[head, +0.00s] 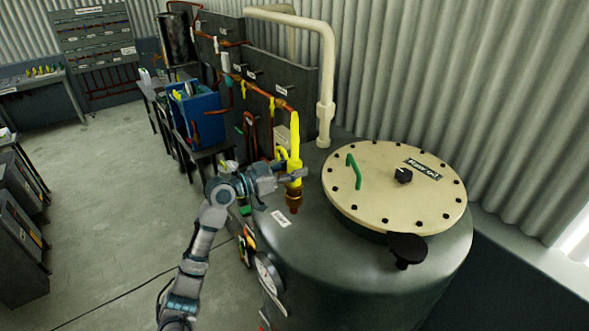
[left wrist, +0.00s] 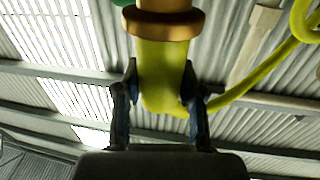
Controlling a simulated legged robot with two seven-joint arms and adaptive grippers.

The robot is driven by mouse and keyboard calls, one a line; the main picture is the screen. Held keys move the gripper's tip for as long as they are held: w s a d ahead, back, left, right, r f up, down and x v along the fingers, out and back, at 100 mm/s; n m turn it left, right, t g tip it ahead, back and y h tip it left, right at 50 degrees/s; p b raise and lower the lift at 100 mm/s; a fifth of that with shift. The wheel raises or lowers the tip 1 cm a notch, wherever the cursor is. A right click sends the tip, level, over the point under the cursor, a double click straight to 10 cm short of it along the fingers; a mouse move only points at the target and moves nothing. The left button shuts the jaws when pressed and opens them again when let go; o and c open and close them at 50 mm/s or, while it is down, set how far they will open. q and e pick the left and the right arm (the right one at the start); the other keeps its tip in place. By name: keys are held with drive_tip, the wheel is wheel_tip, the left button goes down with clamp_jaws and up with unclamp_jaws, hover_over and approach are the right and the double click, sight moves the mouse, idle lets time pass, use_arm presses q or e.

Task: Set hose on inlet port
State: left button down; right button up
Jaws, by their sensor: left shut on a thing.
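A yellow hose (head: 294,153) stands upright beside the tank lid, with a brown-orange fitting (head: 293,196) at its lower end. My left gripper (head: 293,176) is shut on the hose just above this fitting. In the left wrist view the two fingers press on both sides of the yellow hose (left wrist: 163,80), with the brown-orange collar (left wrist: 163,24) beyond them. The fitting is over the left part of the grey tank (head: 345,275). I cannot tell whether it touches a port there; no inlet port shows clearly. My right gripper is not in view.
The tank's cream lid (head: 385,205) has bolts, a green handle (head: 354,171) and a black knob. A cream pipe (head: 326,80) stands behind. A blue box (head: 197,117) and dark panels with copper pipes are at the back left. The floor (head: 110,200) at left is mostly clear.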

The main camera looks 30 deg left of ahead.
use_arm(q)
drive_tip(key=shift+r, duration=0.2)
idle(0.3)
drive_tip(key=shift+r+p, duration=0.5)
drive_tip(key=shift+r, duration=0.15)
idle(0.8)
drive_tip(key=c, duration=1)
unclamp_jaws()
drive_tip(key=shift+o, duration=0.2)
drive_tip(key=shift+s+f, duration=0.1)
drive_tip(key=shift+f, duration=0.05)
